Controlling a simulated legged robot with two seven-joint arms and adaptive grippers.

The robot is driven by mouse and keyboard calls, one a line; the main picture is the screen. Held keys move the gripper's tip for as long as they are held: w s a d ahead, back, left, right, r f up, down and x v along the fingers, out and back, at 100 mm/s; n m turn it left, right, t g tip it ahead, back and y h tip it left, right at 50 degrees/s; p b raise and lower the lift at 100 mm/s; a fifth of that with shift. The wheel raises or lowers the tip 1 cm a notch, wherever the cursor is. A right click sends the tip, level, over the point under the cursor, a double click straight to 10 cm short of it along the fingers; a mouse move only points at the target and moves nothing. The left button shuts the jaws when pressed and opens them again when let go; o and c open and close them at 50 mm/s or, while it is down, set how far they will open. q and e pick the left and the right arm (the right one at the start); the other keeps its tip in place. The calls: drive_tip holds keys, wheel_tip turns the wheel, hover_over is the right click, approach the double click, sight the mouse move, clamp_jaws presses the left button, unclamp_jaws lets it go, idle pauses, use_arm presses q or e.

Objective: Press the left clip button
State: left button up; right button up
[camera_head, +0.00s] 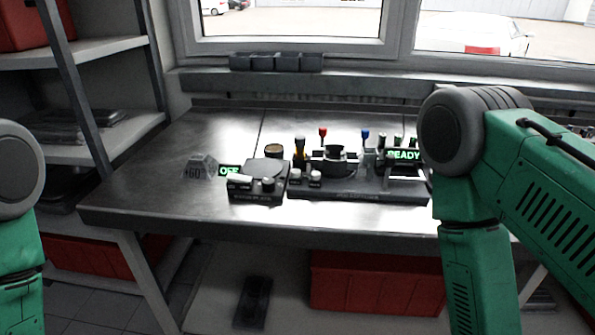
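A dark fixture (360,193) sits on the metal workbench (150,195), with a dark ring-shaped part (334,161) on top and a green "READY" display (404,155) at its right. Two small grey knobs or buttons stand at its front left, a left one (296,175) and a right one (315,178). They are too small to tell for sure which is the left clip button. My green arms show at the left and right edges. Both grippers are out of view, and my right arm covers the bench's right part.
Left of the fixture is a small dark unit (256,192) with a green "OFF" display (229,171). A grey block (201,166) stands farther left. Red-topped (323,132) and blue-topped (365,133) tools stand behind the fixture. The bench's left part is clear. Shelves (110,50) stand at left.

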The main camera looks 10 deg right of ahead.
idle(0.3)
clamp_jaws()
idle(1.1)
